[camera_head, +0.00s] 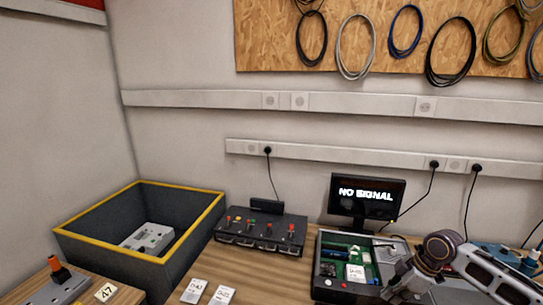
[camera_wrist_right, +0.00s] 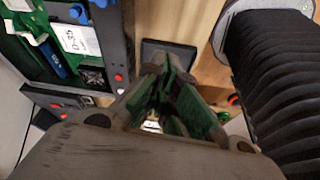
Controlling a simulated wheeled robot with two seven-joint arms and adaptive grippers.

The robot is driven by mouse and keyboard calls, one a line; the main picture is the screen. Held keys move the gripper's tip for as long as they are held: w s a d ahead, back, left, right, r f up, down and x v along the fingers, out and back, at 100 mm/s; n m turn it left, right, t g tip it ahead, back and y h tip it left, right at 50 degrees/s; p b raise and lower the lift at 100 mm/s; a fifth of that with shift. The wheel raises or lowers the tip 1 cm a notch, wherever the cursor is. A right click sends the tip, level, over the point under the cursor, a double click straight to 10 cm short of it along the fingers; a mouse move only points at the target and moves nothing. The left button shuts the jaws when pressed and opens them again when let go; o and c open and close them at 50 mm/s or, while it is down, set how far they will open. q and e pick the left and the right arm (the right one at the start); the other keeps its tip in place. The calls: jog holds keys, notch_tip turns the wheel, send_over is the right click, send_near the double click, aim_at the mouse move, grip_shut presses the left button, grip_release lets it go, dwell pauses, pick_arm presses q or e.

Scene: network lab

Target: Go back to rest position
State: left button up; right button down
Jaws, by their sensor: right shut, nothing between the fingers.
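My right arm comes in from the right in the head view. Its gripper (camera_head: 398,290) is at the lower right, over or beside the right part of an open grey case (camera_head: 327,262) with a green board inside. I cannot tell whether it touches the case. In the right wrist view the gripper (camera_wrist_right: 167,68) has its fingers together with nothing between them, and the case (camera_wrist_right: 118,45) lies to its left. My left gripper is not in view.
A dark bin with a yellow rim (camera_head: 190,254) holds a grey device. A black control box (camera_head: 262,232) and a "NO SIGNAL" monitor (camera_head: 367,196) stand at the back of the wooden table (camera_head: 255,270). A black ribbed hose-like part (camera_wrist_right: 275,85) is close to the gripper in the wrist view.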

jog(key=s+a+f, duration=0.2)
jog(key=a, duration=0.1)
jog(key=s+a+f, duration=0.1)
jog(key=a+f, duration=0.2)
jog(key=a, duration=0.1)
jog(key=s+a+f, duration=0.2)
jog(key=a, duration=0.2)
jog(key=shift+s+f, duration=0.3)
jog(key=s+a+f+m+t+h, duration=0.1)
jog(key=s+a+f+m+t, duration=0.1)
jog(key=s+a+m, duration=0.45)
jog(key=shift+s+d+m+h, duration=1.3)
jog(key=shift+s+d+m, duration=1.05)
jog(key=shift+s, duration=1.6)
notch_tip(320, 180, down, 32)
jog(key=s+r+g, duration=0.1)
jog(key=s, duration=0.1)
jog(key=s+d+f, duration=0.2)
jog(key=s+f, duration=0.8)
jog(key=s, duration=0.1)
jog(key=s+d+f+g, duration=0.1)
jog(key=s+f, duration=1)
jog(key=shift+s+d, duration=0.4)
